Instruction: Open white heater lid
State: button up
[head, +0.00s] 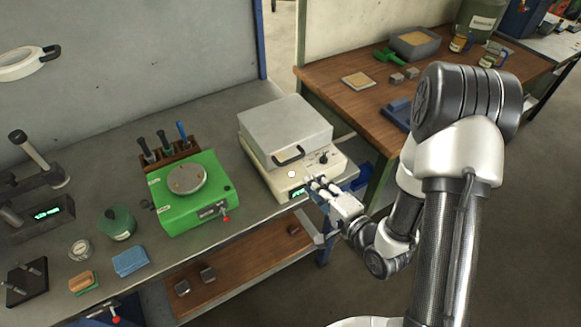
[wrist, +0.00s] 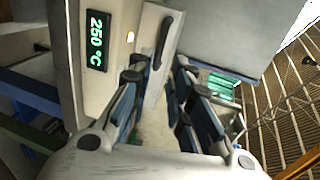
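The white heater (head: 262,172) has a cream base with a green display, a dark knob and a lit round spot on its front. Its boxy grey lid (head: 285,128) lies down on the base, with a black handle (head: 288,157) on the front side. My gripper (head: 314,182) is in front of the heater's front edge, below and right of the handle. In the wrist view, the gripper (wrist: 160,88) is open, its fingers apart with nothing between them. The handle (wrist: 164,42) shows beyond the fingertips, apart from them. The display (wrist: 97,40) reads 250 °C.
A green device (head: 200,213) with a round plate stands left of the heater, with a tool rack (head: 168,152) behind. A blue sponge (head: 130,261) lies near the bench's front edge. A wooden table (head: 350,110) stands to the right across a gap. A grey wall rises behind.

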aim_at(291, 159)
jog(key=b+x, duration=0.8)
jog(key=x, duration=0.5)
jog(key=shift+w+b, duration=0.15)
jog(key=shift+b, duration=0.25)
grip_shut()
